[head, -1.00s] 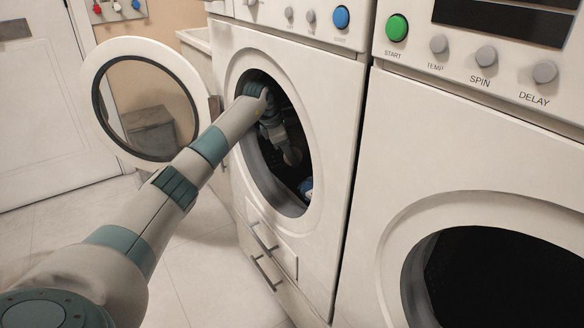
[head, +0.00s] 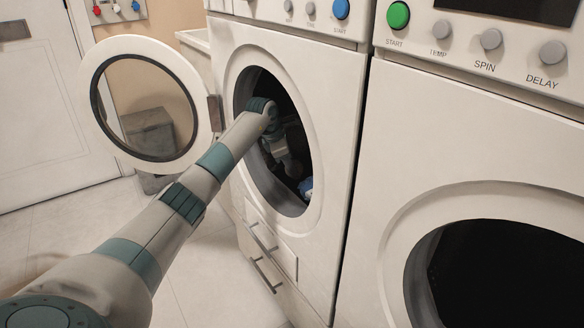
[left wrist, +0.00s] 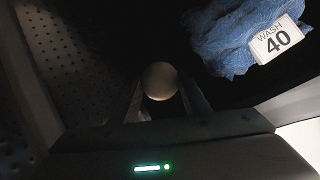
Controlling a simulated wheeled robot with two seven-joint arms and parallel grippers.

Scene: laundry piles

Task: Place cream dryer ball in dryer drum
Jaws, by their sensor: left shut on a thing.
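The cream dryer ball (left wrist: 159,81) is between the fingers of my left gripper (left wrist: 160,98) in the left wrist view. My left arm reaches through the round opening of the left machine, and the left gripper (head: 287,165) is inside its dark drum. The gripper is shut on the ball. In the head view the ball is too dim to make out clearly. The perforated drum wall (left wrist: 85,60) shows in the left wrist view. My right gripper is out of view.
A blue cloth (left wrist: 225,40) with a "WASH 40" tag (left wrist: 277,40) lies in the drum; a bit of it shows in the head view (head: 306,187). The round door (head: 95,95) stands open to the left. A second machine (head: 450,130) stands at right.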

